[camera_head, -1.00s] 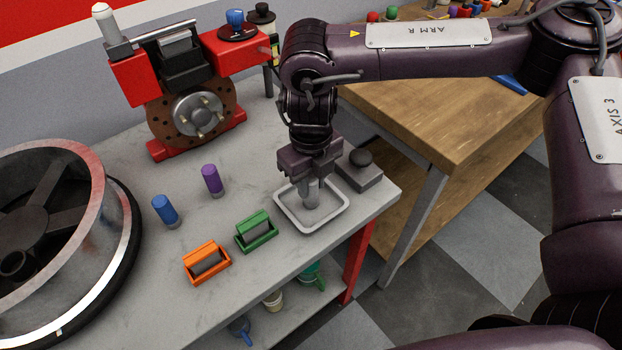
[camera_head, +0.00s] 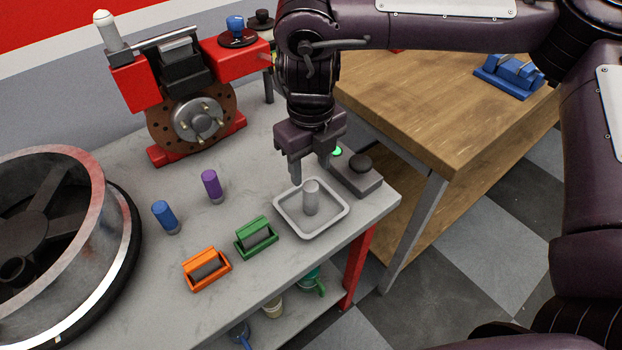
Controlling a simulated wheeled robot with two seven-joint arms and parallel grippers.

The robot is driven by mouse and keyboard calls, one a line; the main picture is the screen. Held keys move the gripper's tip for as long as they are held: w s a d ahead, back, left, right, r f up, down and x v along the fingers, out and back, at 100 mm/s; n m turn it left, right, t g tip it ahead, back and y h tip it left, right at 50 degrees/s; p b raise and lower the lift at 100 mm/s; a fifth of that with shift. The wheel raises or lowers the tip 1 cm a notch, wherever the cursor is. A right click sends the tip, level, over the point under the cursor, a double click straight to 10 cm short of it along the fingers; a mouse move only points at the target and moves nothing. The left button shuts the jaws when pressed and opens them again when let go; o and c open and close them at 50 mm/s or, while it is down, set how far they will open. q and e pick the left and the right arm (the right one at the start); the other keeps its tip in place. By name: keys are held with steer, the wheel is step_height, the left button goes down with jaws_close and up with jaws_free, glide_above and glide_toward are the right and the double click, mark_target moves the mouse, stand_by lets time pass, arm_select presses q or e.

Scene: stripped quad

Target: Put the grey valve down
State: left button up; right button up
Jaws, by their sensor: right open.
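The grey valve (camera_head: 311,197) is a small grey cylinder standing upright in a shallow light-grey square tray (camera_head: 337,223) near the right end of the grey bench. My right gripper (camera_head: 310,170) is open and empty just above and behind the valve, its fingers pointing down, apart from it as far as I can see. My left gripper is not in view.
Green (camera_head: 256,238) and orange (camera_head: 207,269) holders, blue (camera_head: 165,217) and purple (camera_head: 212,186) cylinders, a wheel (camera_head: 112,262) and a red machine (camera_head: 185,95) occupy the bench.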

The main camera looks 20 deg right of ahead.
step_height(320, 180, up, 6)
steer(key=shift+f+p, duration=0.2)
steer(key=shift+p, duration=0.1)
steer(key=shift+s+f, duration=0.1)
stand_by(0.3)
